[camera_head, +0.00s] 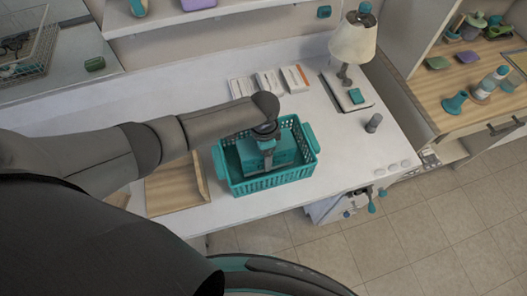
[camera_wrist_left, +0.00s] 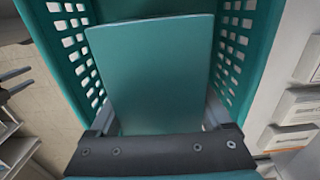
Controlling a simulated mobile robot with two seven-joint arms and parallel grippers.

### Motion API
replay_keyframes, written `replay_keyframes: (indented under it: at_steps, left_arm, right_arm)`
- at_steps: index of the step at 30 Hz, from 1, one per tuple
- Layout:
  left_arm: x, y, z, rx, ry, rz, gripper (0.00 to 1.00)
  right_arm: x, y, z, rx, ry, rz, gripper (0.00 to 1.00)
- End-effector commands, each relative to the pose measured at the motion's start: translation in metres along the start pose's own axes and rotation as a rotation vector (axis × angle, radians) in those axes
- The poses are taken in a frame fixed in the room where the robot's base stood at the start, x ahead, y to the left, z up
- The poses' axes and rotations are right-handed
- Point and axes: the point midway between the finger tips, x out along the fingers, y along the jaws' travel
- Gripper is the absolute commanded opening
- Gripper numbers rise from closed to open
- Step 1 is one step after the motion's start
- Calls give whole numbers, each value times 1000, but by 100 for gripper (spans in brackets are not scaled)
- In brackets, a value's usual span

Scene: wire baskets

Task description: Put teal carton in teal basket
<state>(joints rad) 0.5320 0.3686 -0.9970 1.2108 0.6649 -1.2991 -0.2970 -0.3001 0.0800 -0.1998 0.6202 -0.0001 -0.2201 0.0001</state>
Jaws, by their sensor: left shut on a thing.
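The teal basket (camera_head: 288,174) stands on the white table, with perforated walls and a handle at each end. The teal carton (camera_wrist_left: 150,70) is between the basket's side walls in the left wrist view, with its flat face toward the camera. In the head view the carton (camera_head: 284,149) shows inside the basket's rim, partly hidden by my gripper. My left gripper (camera_head: 267,160) reaches down into the basket and is shut on the carton. The wrist view also shows my left gripper (camera_wrist_left: 160,125) holding it. I cannot tell whether the carton touches the basket floor. My right gripper is not in view.
Several small white boxes (camera_head: 268,82) lie behind the basket. A wooden tray (camera_head: 174,189) is to its left. A lamp (camera_head: 352,45) and a small grey cylinder (camera_head: 374,122) stand to the right. The table around the cylinder is clear.

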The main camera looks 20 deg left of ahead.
Motion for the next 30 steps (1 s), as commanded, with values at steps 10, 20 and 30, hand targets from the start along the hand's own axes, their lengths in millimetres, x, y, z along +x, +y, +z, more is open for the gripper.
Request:
replay_keyframes:
  at_steps: [10, 20, 30]
  left_arm:
    - [2, -1, 0, 0, 1, -1, 14]
    - [6, 0, 0, 0, 1, 0, 14]
    - [10, 0, 0, 0, 1, 0, 14]
  right_arm:
    - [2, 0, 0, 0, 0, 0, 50]
    - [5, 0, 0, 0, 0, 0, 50]
    - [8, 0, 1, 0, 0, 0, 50]
